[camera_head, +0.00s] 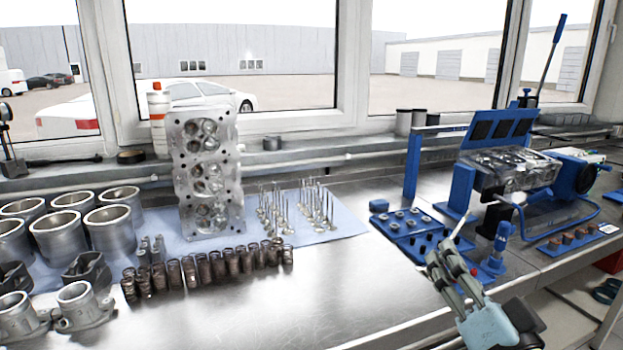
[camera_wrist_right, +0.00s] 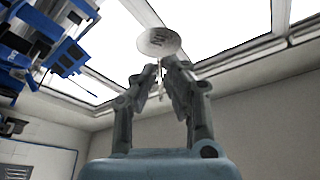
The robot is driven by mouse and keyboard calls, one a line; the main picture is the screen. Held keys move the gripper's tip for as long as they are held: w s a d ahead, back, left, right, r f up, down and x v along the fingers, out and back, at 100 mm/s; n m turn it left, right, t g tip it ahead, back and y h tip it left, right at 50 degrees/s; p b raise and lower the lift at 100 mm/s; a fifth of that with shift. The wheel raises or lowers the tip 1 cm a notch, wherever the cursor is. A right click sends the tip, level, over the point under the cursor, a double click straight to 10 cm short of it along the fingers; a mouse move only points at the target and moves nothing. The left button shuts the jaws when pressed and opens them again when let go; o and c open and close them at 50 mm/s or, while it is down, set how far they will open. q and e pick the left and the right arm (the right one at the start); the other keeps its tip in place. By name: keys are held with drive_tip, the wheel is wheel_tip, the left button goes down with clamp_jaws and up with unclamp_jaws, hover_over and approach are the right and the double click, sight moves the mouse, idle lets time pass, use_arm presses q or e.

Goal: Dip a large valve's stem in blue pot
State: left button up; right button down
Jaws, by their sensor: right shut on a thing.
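My right gripper (camera_head: 446,240) is raised near the front edge of the bench, at the right of the head view. In the right wrist view its fingers (camera_wrist_right: 166,78) are shut on a valve. The valve's round, flat metal head (camera_wrist_right: 158,42) faces the camera beyond the fingertips; most of its stem is hidden. A blue upright cylinder (camera_head: 503,232) stands on a blue base just right of the gripper; I cannot tell whether it is the blue pot. Several other valves (camera_head: 272,212) stand upright on a pale blue mat. My left gripper is not in view.
A blue tray of small parts (camera_head: 405,222) lies behind the gripper. A blue fixture (camera_head: 462,187) holds a cylinder head (camera_head: 513,170). Dark springs (camera_head: 205,268) and metal cylinders (camera_head: 75,235) stand at left. The front middle of the steel bench (camera_head: 330,285) is clear.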

drive_tip(key=m+h+p, duration=0.1)
drive_tip(key=m+p, duration=0.5)
drive_tip(key=shift+m+g+h, duration=0.3)
drive_tip(key=shift+g+h, duration=0.1)
drive_tip(key=shift+n+t+y+b, duration=0.1)
drive_tip(key=shift+n+y+b, duration=0.7)
drive_tip(key=shift+n, duration=1.75)
drive_tip(key=shift+n+t+y+b, duration=0.1)
drive_tip(key=shift+n+y+b, duration=0.3)
drive_tip(key=shift+n+y, duration=1.45)
drive_tip(key=shift+n+t+y+b, duration=0.15)
drive_tip(key=shift+n+b, duration=0.45)
drive_tip(key=shift+n, duration=2.7)
